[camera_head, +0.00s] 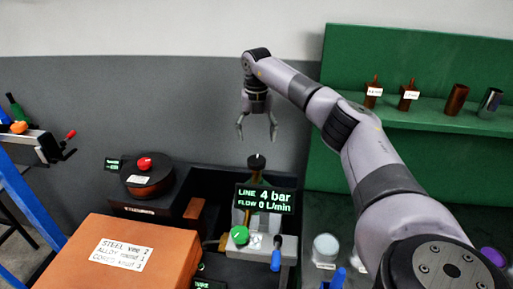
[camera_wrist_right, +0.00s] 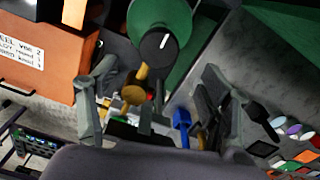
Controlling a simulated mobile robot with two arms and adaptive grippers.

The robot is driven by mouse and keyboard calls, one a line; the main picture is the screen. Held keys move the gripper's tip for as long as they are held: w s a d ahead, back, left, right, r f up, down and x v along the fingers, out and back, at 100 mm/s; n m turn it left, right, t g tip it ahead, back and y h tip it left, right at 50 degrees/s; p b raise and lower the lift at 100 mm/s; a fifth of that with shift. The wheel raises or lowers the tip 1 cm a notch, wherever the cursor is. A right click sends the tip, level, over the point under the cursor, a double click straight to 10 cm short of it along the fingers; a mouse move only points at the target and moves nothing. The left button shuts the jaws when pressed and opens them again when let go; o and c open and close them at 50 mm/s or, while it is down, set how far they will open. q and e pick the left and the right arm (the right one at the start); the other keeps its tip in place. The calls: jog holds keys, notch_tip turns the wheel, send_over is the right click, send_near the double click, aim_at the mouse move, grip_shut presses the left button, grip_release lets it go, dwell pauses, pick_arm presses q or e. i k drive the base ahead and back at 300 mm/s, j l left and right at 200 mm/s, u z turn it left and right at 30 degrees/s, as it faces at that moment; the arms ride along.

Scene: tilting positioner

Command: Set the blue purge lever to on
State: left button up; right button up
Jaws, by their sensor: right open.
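The blue lever (camera_head: 276,260) hangs down at the right end of the grey block (camera_head: 288,244), below the display (camera_head: 265,199), which reads line 4 bar, flow 0 L/min. Its blue handle also shows in the right wrist view (camera_wrist_right: 182,121), between my fingers in the picture. My right gripper (camera_head: 257,137) is open and empty, pointing down, above and behind the display and apart from the lever. Its two spread fingers frame the right wrist view (camera_wrist_right: 157,68). My left gripper is in neither view.
A green knob (camera_head: 239,235) sits left of the lever. A black knob (camera_head: 256,162) stands upright behind the display. An orange box (camera_head: 120,255) fills the lower left. A round unit with a red knob (camera_head: 145,163) stands behind it. White-lidded jars (camera_head: 326,246) stand right of the lever.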

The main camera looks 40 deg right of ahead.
aim_at(278, 239)
jog(key=k+j, duration=0.55)
jog(key=j, duration=0.2)
jog(key=k+j, duration=0.6)
jog(key=j, duration=0.1)
